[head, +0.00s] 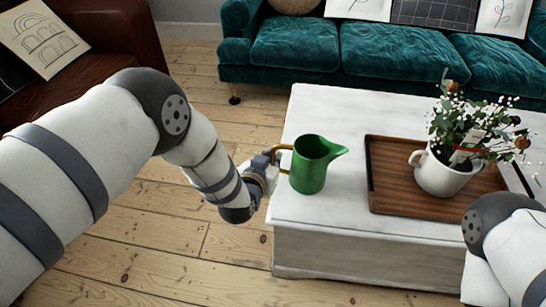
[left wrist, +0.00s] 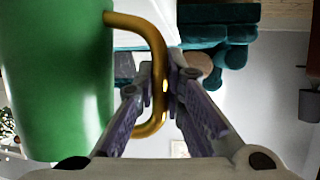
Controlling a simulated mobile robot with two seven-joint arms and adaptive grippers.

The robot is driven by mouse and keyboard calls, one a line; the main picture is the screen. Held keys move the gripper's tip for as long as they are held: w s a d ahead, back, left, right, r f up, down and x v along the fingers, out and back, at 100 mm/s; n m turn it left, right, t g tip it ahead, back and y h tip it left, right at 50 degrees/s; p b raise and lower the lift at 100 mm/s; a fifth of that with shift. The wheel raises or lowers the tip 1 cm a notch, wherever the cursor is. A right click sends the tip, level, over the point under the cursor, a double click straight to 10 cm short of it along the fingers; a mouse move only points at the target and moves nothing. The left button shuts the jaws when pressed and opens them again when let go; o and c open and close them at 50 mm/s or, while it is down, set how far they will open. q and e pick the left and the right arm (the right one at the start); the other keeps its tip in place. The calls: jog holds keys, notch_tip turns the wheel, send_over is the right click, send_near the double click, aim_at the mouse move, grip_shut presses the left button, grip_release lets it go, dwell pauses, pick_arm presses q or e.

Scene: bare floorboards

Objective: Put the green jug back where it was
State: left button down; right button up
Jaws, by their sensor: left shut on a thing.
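The green jug (head: 312,166) has a spout to the right and a brass handle on its left side. In the head view it stands upright over the left part of the white table (head: 302,108); I cannot tell whether its base touches the top. My left gripper (head: 273,157) is shut on the jug's handle. In the left wrist view the gripper's fingers (left wrist: 160,92) close around the brass handle (left wrist: 159,58), with the green jug body (left wrist: 55,80) beside them. My right arm shows at the lower right, but its gripper is out of view.
A brown wooden tray (head: 375,182) lies on the table to the jug's right. A white cup-shaped pot with flowers (head: 442,176) stands in it. A teal sofa (head: 380,55) is behind the table, and a brown leather seat (head: 110,45) is at the upper left. The table's far left is clear.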

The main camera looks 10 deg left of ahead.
pick_arm(q)
jog(key=c, duration=1.7)
grip_release()
jog(key=shift+f, duration=0.1)
